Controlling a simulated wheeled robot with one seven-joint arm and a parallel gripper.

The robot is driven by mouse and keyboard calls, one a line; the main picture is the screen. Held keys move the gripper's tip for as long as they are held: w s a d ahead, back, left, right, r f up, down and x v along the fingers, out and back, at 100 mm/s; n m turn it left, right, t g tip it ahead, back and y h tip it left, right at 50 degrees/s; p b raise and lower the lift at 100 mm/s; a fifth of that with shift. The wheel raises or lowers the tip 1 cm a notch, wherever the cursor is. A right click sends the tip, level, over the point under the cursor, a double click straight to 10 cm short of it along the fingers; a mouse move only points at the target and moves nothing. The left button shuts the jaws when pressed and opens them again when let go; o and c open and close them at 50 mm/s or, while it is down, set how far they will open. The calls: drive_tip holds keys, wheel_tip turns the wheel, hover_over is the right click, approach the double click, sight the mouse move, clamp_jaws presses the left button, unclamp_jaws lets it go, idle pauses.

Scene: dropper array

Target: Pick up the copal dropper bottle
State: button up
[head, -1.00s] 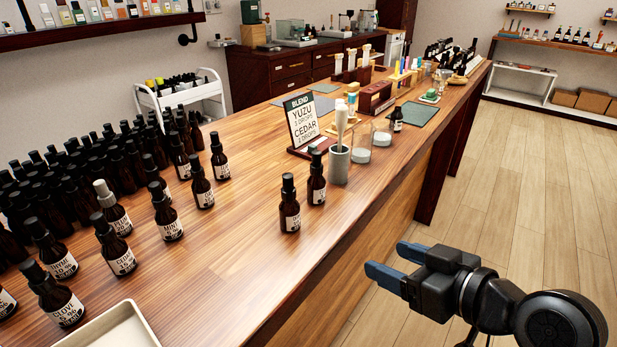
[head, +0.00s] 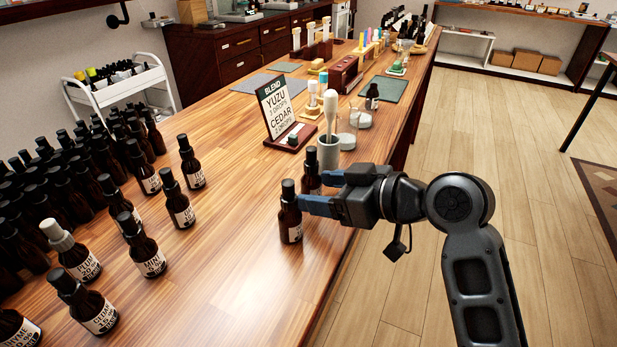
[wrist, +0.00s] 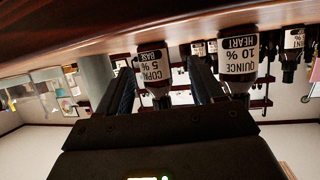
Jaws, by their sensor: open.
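The copal dropper bottle (head: 311,179) is dark with a black cap and stands upright near the table's right edge. In the wrist view, which is upside down, its white COPAL 5 % BASE label (wrist: 154,66) shows in the gap between my fingers. My gripper (head: 312,189) is open and empty, level with the bottle and pointing left over the table edge. The copal bottle is at or just past the fingertips; I cannot tell how deep it sits. The quince bottle (head: 290,218) stands beside the nearer finger, and its label (wrist: 238,65) shows outside the finger.
Glass beakers (head: 347,138) and the BLEND sign (head: 277,108) are further back. Many dark bottles (head: 60,195) crowd the left. The wood between is clear.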

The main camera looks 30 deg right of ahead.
sight(304, 186)
drive_tip(key=shift+p+x, duration=0.35)
drive_tip(key=shift+x, duration=1.95)
drive_tip(key=shift+w+d+r, duration=0.1)
drive_tip(key=shift+d, duration=0.1)
drive_tip(key=c, duration=1)
drive_tip(key=shift+c, duration=0.5)
drive_tip(key=shift+r, duration=0.1)
